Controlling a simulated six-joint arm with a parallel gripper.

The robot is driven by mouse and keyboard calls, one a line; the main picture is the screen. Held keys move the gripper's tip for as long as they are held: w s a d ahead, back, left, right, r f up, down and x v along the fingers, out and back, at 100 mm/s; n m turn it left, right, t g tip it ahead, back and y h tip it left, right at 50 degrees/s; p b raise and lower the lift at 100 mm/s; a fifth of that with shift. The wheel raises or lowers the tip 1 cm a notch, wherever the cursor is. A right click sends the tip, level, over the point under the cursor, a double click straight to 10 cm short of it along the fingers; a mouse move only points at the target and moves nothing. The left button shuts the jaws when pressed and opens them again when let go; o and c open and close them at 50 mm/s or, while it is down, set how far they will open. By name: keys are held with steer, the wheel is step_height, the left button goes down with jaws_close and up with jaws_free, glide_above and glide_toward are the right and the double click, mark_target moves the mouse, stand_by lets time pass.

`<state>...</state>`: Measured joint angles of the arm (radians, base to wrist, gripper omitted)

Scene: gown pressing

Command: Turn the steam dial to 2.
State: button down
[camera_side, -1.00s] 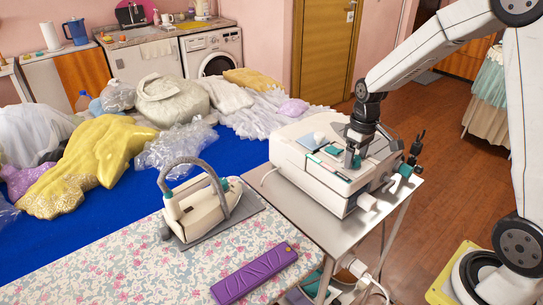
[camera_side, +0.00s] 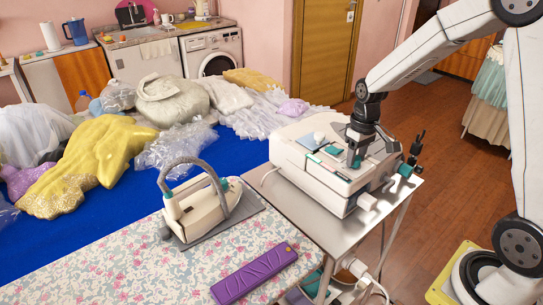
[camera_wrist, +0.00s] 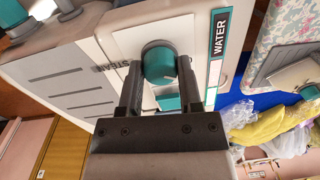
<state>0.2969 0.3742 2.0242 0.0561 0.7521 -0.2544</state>
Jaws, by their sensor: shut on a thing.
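In the side view my gripper (camera_side: 355,160) points down onto the white steam station (camera_side: 300,166). The dial's numbers and pointer cannot be read, and the fingers hide part of its surroundings.
A teal WATER label (camera_wrist: 219,38) is beside the dial. The iron (camera_side: 196,205) rests on a grey pad on the floral board. A purple holder (camera_side: 254,273) lies in front. Gowns (camera_side: 95,160) and plastic wrapping cover the blue table to the left.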

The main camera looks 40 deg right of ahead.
steer(key=m, duration=0.8)
steer(key=shift+m, duration=0.3)
steer(key=m, duration=0.3)
steer(key=shift+m, duration=0.3)
steer(key=shift+a+m, duration=0.1)
steer(key=shift+m, duration=1.9)
steer(key=shift+c, duration=1.4)
jaws_free()
steer(key=shift+r, duration=0.15)
